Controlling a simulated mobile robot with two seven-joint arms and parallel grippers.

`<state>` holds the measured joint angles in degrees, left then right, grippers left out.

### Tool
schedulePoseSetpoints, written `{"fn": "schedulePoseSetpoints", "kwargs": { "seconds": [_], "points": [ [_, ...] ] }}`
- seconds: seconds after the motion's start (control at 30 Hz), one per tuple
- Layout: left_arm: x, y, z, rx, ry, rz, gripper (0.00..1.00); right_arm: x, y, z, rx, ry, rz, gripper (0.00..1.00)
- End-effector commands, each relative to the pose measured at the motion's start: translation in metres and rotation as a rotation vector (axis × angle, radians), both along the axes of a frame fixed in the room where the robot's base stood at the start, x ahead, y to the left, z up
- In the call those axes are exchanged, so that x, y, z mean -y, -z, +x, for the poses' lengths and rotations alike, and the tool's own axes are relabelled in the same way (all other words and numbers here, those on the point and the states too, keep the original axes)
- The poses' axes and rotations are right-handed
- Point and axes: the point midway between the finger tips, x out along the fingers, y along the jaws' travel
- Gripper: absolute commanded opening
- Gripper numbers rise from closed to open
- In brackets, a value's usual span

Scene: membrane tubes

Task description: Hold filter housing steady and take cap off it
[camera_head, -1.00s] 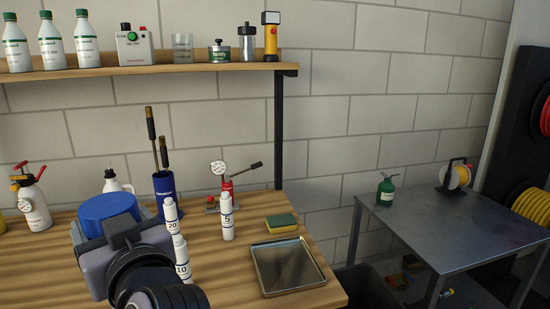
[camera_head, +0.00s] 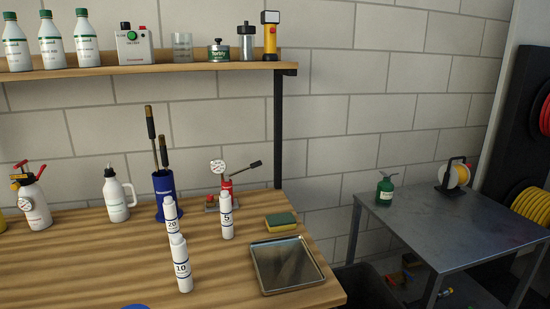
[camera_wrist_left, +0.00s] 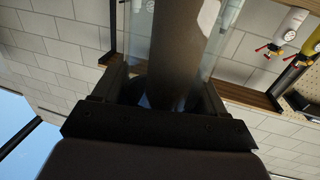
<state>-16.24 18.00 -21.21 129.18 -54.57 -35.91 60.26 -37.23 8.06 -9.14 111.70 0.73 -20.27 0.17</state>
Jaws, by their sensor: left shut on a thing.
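Only a sliver of the blue cap (camera_head: 135,306) shows at the bottom edge of the head view; the housing under it is out of that view. In the left wrist view, my left gripper (camera_wrist_left: 160,90) is shut on the filter housing (camera_wrist_left: 215,45), whose clear wall shows beside a dark cylinder (camera_wrist_left: 178,50) between the fingers. The cap does not show clearly there, and I cannot tell how it sits on the housing. My left gripper is out of the head view. My right gripper is in neither view.
White cartridges marked 20 (camera_head: 170,214), 10 (camera_head: 180,265) and 5 (camera_head: 226,218) stand on the wooden bench (camera_head: 80,275). A metal tray (camera_head: 286,265), a sponge (camera_head: 281,221), a blue holder (camera_head: 165,195) and a white jug (camera_head: 117,197) are also there. The bench's front left is clear.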

Motion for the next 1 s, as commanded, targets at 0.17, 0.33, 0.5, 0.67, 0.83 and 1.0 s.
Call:
{"fn": "schedulePoseSetpoints", "kwargs": {
  "seconds": [0.17, 0.33, 0.5, 0.67, 0.83, 1.0],
  "points": [
    [0.0026, 0.0153, -0.0015, -0.008, 0.062, -0.009, 0.11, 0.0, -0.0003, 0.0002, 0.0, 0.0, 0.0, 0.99],
    [0.0042, 0.0159, -0.0009, -0.015, 0.067, -0.008, 0.11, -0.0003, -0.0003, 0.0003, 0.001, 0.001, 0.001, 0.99],
    [0.0028, 0.0146, -0.0013, -0.006, 0.063, -0.005, 0.11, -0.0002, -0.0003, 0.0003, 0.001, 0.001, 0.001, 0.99],
    [0.0013, 0.0132, -0.0017, 0.003, 0.058, -0.002, 0.11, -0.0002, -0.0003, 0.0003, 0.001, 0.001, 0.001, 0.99],
    [0.0009, 0.0127, -0.0018, 0.006, 0.058, 0.001, 0.11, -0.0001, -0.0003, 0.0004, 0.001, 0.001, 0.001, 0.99],
    [0.0089, 0.0118, -0.0023, 0.007, 0.093, 0.002, 0.11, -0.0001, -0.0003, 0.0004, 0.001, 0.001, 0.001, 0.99]
  ]
}}
